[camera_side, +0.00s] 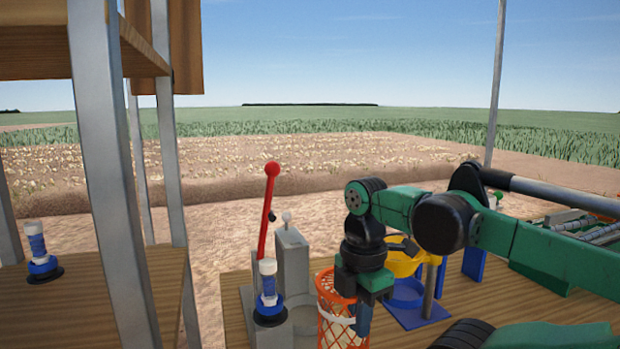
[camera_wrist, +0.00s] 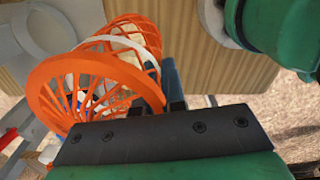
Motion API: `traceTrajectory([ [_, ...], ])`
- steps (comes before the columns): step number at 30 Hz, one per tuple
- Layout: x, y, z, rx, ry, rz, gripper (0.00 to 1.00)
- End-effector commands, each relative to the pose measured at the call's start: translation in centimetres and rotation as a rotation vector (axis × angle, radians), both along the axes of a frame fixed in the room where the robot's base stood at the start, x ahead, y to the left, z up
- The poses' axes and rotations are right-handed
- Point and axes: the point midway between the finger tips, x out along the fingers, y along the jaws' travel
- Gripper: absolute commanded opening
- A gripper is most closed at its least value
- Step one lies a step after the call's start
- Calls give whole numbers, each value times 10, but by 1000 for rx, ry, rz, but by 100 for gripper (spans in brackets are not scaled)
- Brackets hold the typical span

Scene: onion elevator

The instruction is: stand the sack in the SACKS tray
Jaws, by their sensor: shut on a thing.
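The sack (camera_side: 338,318) is an orange open-mesh tube with a round rim, upright in the side view at the front edge of the wooden table. In the wrist view the sack (camera_wrist: 95,85) shows its wide orange rim, a white band and pale contents. My gripper (camera_side: 361,316) is shut on the sack's right side, its fingers pointing down. In the wrist view my gripper (camera_wrist: 172,88) is beside the sack, partly hidden by it. The sack's bottom is cut off in the side view, so I cannot tell whether it touches the table. No tray marked SACKS can be made out.
A grey lever housing (camera_side: 292,265) with a red lever (camera_side: 267,210) stands left of the sack. A white-and-blue bottle-like piece (camera_side: 268,290) is in front of it. A yellow funnel (camera_side: 403,262) on a blue stand (camera_side: 412,315) is close behind my gripper. Metal posts (camera_side: 108,150) stand at left.

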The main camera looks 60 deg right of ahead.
Motion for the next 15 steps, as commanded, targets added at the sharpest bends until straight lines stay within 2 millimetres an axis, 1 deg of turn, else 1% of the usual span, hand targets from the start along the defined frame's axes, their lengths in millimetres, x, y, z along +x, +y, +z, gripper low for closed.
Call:
traceTrajectory([
  [1,-1,0,14,-1,-1,0,0],
  [3,-1,0,36,-1,-2,0,0],
  [6,-1,0,64,-1,-2,0,0],
  [9,-1,0,87,-1,-2,0,0],
  [15,-1,0,125,-1,-2,0,0],
])
